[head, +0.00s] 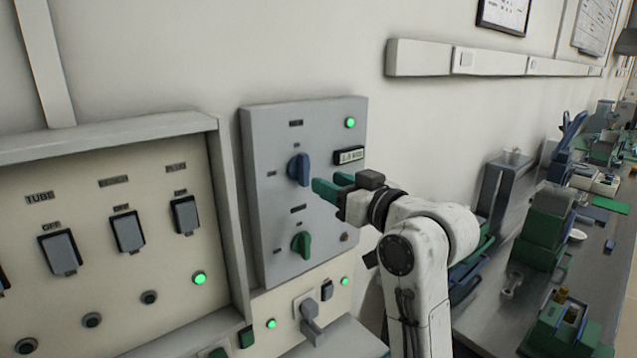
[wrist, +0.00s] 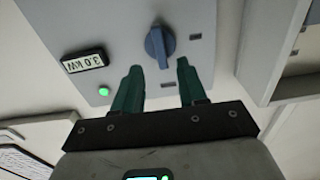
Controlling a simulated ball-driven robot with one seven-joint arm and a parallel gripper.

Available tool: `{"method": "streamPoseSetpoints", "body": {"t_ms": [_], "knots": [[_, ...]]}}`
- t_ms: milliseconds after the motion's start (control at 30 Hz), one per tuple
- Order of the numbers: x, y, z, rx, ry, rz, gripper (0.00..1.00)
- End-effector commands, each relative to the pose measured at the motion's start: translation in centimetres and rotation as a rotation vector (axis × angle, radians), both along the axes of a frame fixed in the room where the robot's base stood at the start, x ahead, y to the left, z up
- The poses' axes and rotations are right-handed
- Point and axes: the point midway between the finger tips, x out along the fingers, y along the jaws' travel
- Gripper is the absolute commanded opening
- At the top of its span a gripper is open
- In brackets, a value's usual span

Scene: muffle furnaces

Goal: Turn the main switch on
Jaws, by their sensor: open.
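A blue rotary knob (head: 299,169) sits on the grey wall panel (head: 258,215); its grip ridge stands near upright. A green rotary knob (head: 301,243) sits lower on the same panel. The labels are too small to read, so I cannot tell which is named the main switch. My gripper (head: 326,186) is open and empty, its green fingers pointing at the panel just right of the blue knob. In the wrist view the blue knob (wrist: 160,46) lies just beyond the gap between the two fingertips (wrist: 160,68), apparently not gripped.
A lit green lamp (head: 350,122) and a small display (head: 349,156) are on the panel. At left is a beige framed panel (head: 105,270) with several dark switches. A grey lever (head: 311,318) juts out below. A cluttered bench (head: 485,315) runs along the right.

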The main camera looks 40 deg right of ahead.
Motion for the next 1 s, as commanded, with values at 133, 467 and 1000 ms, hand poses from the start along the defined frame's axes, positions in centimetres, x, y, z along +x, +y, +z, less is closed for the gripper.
{"method": "streamPoseSetpoints", "body": {"t_ms": [133, 467, 1000], "knots": [[-2.5, -0.1, -0.1, 0.000, -0.002, -0.002, 0.41], [-4.2, 0.0, 0.0, 0.001, 0.001, -0.001, 0.41], [-4.1, 0.0, 0.0, 0.001, 0.001, -0.001, 0.41]]}}
